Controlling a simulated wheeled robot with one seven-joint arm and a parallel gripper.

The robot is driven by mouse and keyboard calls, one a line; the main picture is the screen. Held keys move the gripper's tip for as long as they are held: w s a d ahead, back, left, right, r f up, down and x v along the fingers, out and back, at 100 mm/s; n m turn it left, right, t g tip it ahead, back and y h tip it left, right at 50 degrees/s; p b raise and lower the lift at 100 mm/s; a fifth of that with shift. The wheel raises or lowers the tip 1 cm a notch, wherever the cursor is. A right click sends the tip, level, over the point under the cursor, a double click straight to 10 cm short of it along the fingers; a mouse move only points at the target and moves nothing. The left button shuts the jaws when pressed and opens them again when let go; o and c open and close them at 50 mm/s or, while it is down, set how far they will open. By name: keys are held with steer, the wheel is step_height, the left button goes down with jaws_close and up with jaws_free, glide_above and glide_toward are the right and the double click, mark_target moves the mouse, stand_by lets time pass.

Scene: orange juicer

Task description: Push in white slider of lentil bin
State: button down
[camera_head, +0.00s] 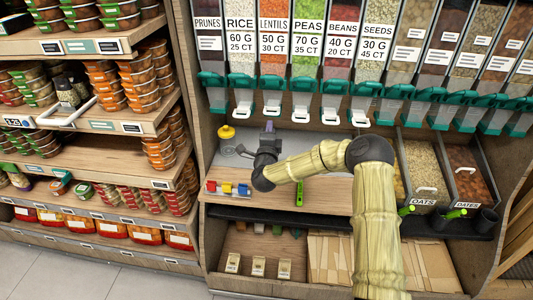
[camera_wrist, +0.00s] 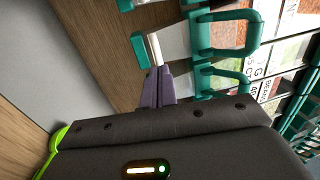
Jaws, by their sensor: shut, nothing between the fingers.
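The lentil bin (camera_head: 271,40), labelled LENTILS, hangs in the dispenser row with a teal outlet (camera_head: 271,83). Its white slider (camera_head: 272,110) shows at the bottom of the outlet. My gripper (camera_head: 268,126) is just below this slider, with its purple fingers pointing up and pressed together, empty. In the wrist view the fingertips (camera_wrist: 158,70) reach the lower end of a white slider piece (camera_wrist: 155,48) beside teal plastic. They look very close to it; I cannot tell whether they touch.
Neighbouring bins for rice (camera_head: 240,40) and peas (camera_head: 307,40) have similar white sliders close by on both sides. A yellow-topped dispenser (camera_head: 226,133) stands at left on the counter. Small coloured containers (camera_head: 228,188) and a green item (camera_head: 299,193) lie near the wooden front ledge.

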steer(key=s+a+n+g+y+p, duration=0.25)
steer(key=s+n+g+y, duration=0.4)
steer(key=s+n, duration=0.75)
steer(key=s+d+r+n+g+h+p, duration=0.2)
steer(key=s+d+g, duration=0.3)
steer(key=s+d, duration=0.4)
steer(key=s+d+r+n+g+h+p, duration=0.2)
steer(key=s+d, duration=0.6)
steer(key=s, duration=0.8)
step_height(320, 180, up, 3)
steer(key=g+h+p, duration=0.1)
steer(key=g+p, duration=0.1)
steer(key=g, duration=0.1)
steer(key=shift+s+d+n+g, duration=0.35)
steer(key=shift+d+n, duration=0.05)
